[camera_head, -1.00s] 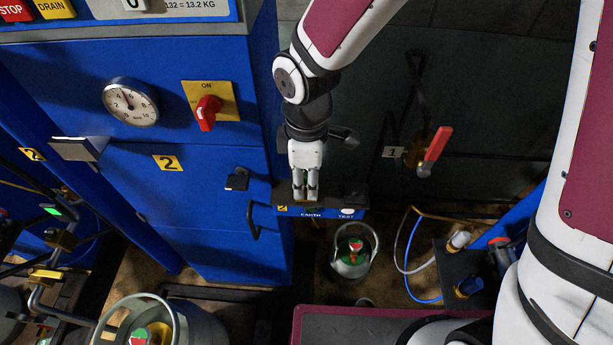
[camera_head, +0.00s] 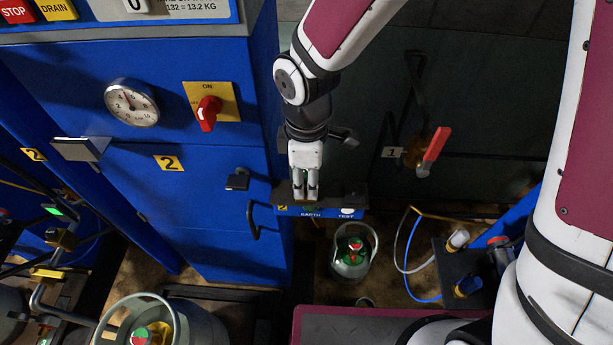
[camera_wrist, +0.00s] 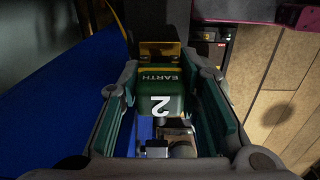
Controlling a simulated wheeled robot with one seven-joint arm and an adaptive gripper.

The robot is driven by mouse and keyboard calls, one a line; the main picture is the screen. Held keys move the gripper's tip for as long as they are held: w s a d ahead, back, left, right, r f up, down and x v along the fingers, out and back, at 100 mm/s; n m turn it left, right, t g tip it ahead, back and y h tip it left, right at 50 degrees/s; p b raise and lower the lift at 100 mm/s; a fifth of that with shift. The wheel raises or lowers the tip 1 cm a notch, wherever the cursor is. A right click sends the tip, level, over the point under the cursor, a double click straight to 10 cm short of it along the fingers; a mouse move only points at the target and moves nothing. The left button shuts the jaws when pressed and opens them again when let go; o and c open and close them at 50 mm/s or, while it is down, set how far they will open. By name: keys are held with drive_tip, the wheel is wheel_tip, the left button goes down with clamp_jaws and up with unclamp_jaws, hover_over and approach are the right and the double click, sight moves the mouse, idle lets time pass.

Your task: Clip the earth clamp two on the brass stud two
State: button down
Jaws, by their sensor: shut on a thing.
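My gripper (camera_head: 305,196) points down at a small shelf on the side of the blue cabinet, at its "EARTH" mark. In the wrist view my gripper (camera_wrist: 163,75) is shut on earth clamp two (camera_wrist: 160,86), a green block with a yellow stripe, marked "EARTH" and "2". A brass-coloured piece shows at the clamp's far end; I cannot tell whether it is part of the clamp. In the head view the fingers mostly hide the clamp. Brass stud two cannot be clearly made out, so I cannot tell whether the clamp touches it.
The shelf (camera_head: 352,201) has a blue front edge with "EARTH" and "TEST" marks. The blue cabinet (camera_head: 200,240) stands left, with a gauge (camera_head: 131,102) and a red switch (camera_head: 207,113). A gas cylinder (camera_head: 354,268) stands below the shelf. A red-handled valve (camera_head: 433,152) is at right.

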drive_tip(key=shift+f+b, duration=0.35)
drive_tip(key=shift+f, duration=0.2)
idle(0.4)
drive_tip(key=c, duration=1.1)
unclamp_jaws()
wheel_tip(320, 180, up, 12)
drive_tip(key=s+d+r+m+t, duration=0.1)
drive_tip(key=s+d+r+m, duration=0.2)
drive_tip(key=d+m, duration=0.3)
drive_tip(key=s+d+r+m+t, duration=0.2)
drive_tip(key=s+d+r+m, duration=0.2)
drive_tip(key=d, duration=0.4)
drive_tip(key=s+d+r+m+t, duration=0.2)
drive_tip(key=s+d+r+m, duration=0.1)
drive_tip(key=d+m, duration=0.4)
drive_tip(key=shift+s+d+r+m, duration=0.15)
drive_tip(key=shift+r+m, duration=0.1)
drive_tip(key=shift+r, duration=0.2)
drive_tip(key=shift+s+d+r+m, duration=0.1)
drive_tip(key=shift+r+m, duration=0.15)
drive_tip(key=shift+r, duration=0.2)
